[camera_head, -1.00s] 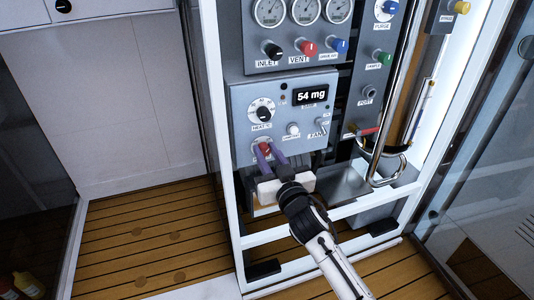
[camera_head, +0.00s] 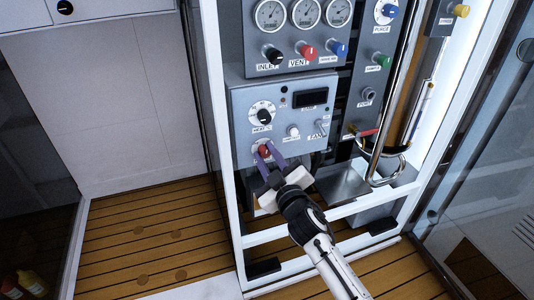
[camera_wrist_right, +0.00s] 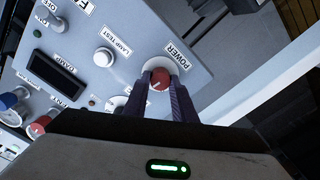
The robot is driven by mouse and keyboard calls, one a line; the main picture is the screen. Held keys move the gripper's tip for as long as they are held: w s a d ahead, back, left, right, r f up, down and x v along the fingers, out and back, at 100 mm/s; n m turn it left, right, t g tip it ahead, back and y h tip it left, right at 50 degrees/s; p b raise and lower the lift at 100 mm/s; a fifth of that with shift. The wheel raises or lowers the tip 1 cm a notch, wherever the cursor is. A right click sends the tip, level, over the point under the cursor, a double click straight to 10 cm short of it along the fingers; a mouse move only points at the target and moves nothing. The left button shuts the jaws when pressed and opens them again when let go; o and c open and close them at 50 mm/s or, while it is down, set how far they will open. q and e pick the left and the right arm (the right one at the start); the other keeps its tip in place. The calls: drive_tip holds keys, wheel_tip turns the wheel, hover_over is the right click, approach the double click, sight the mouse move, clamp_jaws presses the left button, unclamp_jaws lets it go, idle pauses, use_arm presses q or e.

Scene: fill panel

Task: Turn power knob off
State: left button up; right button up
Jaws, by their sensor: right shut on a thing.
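The red power knob (camera_head: 264,152) sits low on the left of the grey control panel (camera_head: 284,128). In the right wrist view the knob (camera_wrist_right: 160,79) sits on a white dial beside the POWER label (camera_wrist_right: 174,50). My right gripper (camera_head: 267,154) comes up from below with its purple fingers on either side of the knob. In the right wrist view the fingers (camera_wrist_right: 161,85) are closed on it. The panel's display (camera_head: 310,98) is dark. My left gripper is not in view.
Above the knob are the heat dial (camera_head: 263,112), a white lamp test button (camera_head: 293,131) and a fan switch (camera_head: 321,126). Vent and inlet knobs and gauges are higher up. A bent metal tube (camera_head: 388,150) stands to the right. White frame bars (camera_head: 345,212) run below.

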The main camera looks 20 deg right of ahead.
drive_tip(key=n, duration=0.4)
drive_tip(key=shift+n, duration=0.3)
drive_tip(key=n, duration=0.6)
drive_tip(key=shift+a+f+p, duration=0.1)
drive_tip(key=shift+f+p, duration=0.05)
drive_tip(key=shift+p, duration=0.15)
drive_tip(key=o, duration=1)
drive_tip(key=shift+o, duration=0.2)
drive_tip(key=shift+s, duration=0.55)
drive_tip(key=s, duration=0.9)
drive_tip(key=shift+d+p, duration=0.2)
drive_tip(key=shift+p, duration=0.2)
drive_tip(key=shift+s, duration=0.1)
